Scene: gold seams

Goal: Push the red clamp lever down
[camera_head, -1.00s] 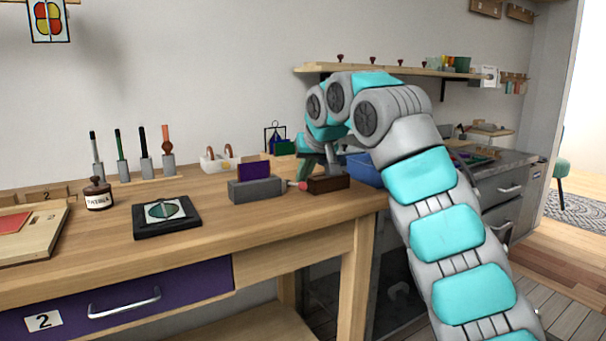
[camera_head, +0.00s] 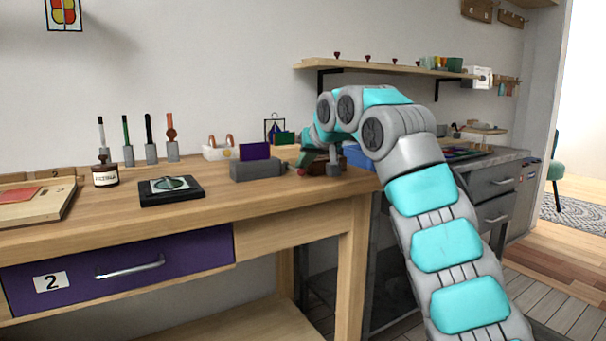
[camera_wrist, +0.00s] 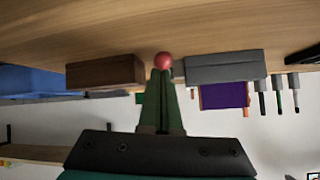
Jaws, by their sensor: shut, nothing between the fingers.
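The red knob of the clamp lever (camera_head: 301,172) shows between the grey clamp body (camera_head: 258,170) and a brown block (camera_head: 324,168). In the wrist view the knob (camera_wrist: 163,60) is a round red ball right at the tips of my gripper (camera_wrist: 162,74). My gripper (camera_head: 304,163) is shut and empty, with its dark green fingers at the knob in the head view. The fingers seem to touch or nearly touch it; I cannot tell which. They hide the lever's arm. A purple piece (camera_head: 255,151) stands at the grey clamp body.
The brown block (camera_wrist: 105,72) and grey clamp body (camera_wrist: 225,66) flank the fingers closely. A blue bin (camera_wrist: 40,80) lies beyond the block. A black tray with a leaf picture (camera_head: 172,190) sits to the left on the wooden bench (camera_head: 110,225).

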